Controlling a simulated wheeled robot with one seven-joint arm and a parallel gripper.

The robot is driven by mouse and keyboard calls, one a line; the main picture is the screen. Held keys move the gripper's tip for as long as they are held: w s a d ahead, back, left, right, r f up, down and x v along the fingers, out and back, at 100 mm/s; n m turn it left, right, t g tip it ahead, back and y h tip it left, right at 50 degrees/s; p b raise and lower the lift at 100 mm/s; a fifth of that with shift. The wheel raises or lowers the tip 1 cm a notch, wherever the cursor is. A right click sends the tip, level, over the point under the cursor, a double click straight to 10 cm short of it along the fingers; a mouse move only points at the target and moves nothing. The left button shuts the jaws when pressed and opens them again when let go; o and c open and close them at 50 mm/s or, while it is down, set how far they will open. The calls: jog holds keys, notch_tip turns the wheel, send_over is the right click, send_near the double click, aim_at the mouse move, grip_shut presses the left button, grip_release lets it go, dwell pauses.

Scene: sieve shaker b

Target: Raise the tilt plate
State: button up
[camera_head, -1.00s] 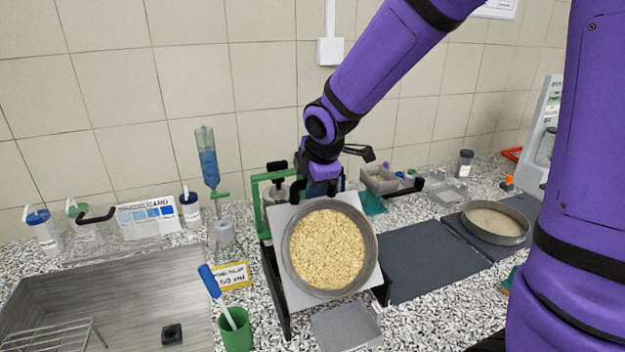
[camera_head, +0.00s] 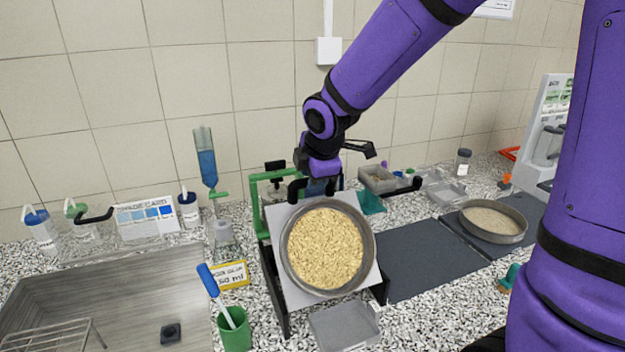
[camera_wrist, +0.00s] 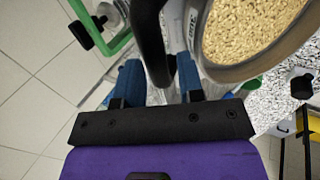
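The tilt plate (camera_head: 287,212) is a light grey board, tilted with its far edge up, on a black frame with green posts. A round metal sieve pan (camera_head: 283,262) of tan grains lies on it; the pan also fills the upper right of the wrist view (camera_wrist: 252,67). My gripper (camera_head: 318,187) is at the plate's far edge. In the wrist view, the blue fingers of my gripper (camera_wrist: 158,75) stand apart on either side of a black handle (camera_wrist: 149,35), with a gap showing at its right. Contact with the handle is unclear. The fingertips are largely hidden in the head view.
A sink (camera_head: 130,285) lies left, and a green cup (camera_head: 236,333) with a blue-handled brush stands front left. A grey tray (camera_head: 343,328) sits before the plate. Dark mats (camera_head: 425,262) and another pan (camera_head: 493,222) are right. A tiled wall closes the back.

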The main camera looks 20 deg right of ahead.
jog(key=v, duration=0.9)
jog(key=shift+s+r, duration=0.2)
jog(key=shift+r, duration=0.05)
jog(key=s+d+r+m, duration=0.1)
jog(key=s+d+m, duration=0.3)
jog(key=s+m, duration=0.5)
jog(key=s+d+r+m, duration=0.2)
jog(key=s+d+m, duration=0.1)
jog(key=s+m, duration=0.6)
jog(key=s, duration=0.3)
jog(key=shift+d, duration=0.35)
